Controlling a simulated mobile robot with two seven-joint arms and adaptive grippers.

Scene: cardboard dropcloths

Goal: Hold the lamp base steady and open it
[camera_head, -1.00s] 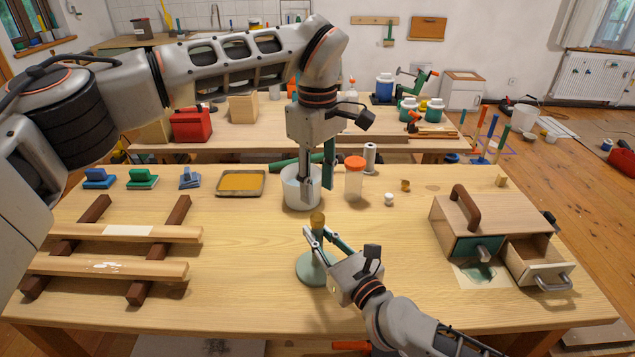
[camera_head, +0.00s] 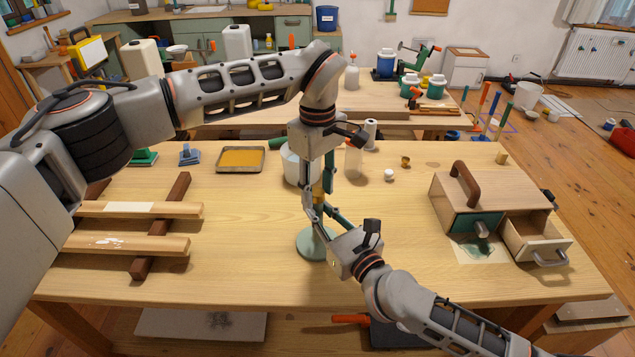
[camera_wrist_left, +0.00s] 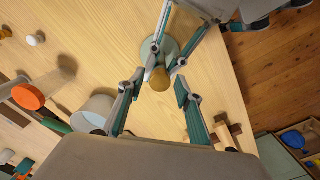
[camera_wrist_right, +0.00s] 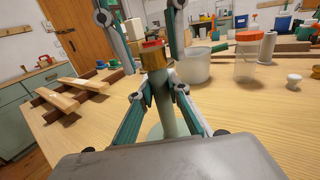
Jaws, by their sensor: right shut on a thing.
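The lamp base has a green round foot (camera_head: 312,246), an upright green stem (camera_wrist_right: 165,115) and a brass-coloured top (camera_wrist_right: 157,78). It stands on the table near the middle. My right gripper (camera_wrist_right: 160,96) is shut on the stem just below the brass part. My left gripper (camera_head: 318,192) points down from above. Its fingers are spread on either side of the brass top, which shows between and just beyond the tips in the left wrist view (camera_wrist_left: 158,79). I see no clear contact there. In the head view the fingers partly hide the top and stem.
A white pot (camera_head: 294,165) stands close behind the lamp, with an orange-lidded jar (camera_wrist_right: 248,55) beside it. A small cabinet with an open drawer (camera_head: 538,246) is at the right. Wooden slats (camera_head: 140,210) lie at the left. The table front is clear.

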